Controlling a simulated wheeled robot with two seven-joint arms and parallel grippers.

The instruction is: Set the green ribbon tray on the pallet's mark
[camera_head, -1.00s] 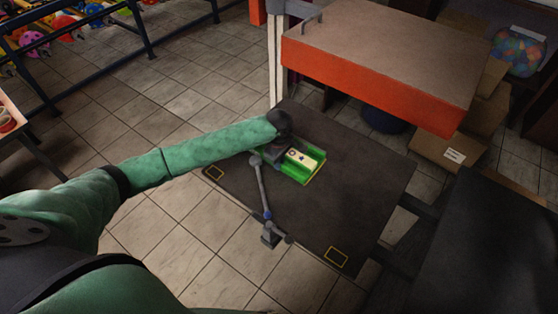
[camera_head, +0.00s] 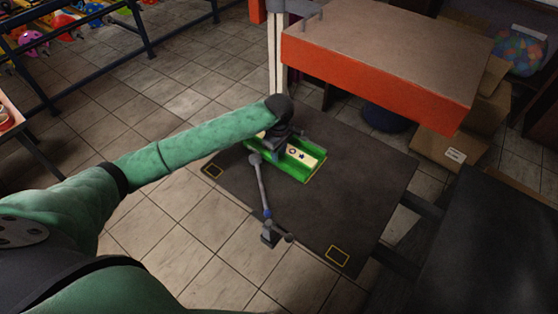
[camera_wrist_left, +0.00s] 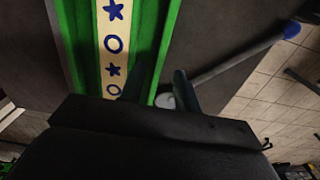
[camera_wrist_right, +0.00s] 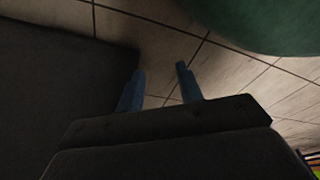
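The green ribbon tray (camera_head: 290,177) lies on the dark pallet (camera_head: 350,205), with a cream strip of blue stars and rings inside. A thin yellow line shows along its right end; the rest of that outline is hidden. My left gripper (camera_head: 276,146) is over the tray's left part. In the left wrist view, the fingers of my left gripper (camera_wrist_left: 160,82) are apart, on either side of the tray's (camera_wrist_left: 168,35) right wall. I cannot tell whether they touch it. My right gripper (camera_wrist_right: 161,75) is open and empty.
An orange-sided platform (camera_head: 375,82) overhangs the back. Cardboard boxes (camera_head: 452,148) stand behind right.

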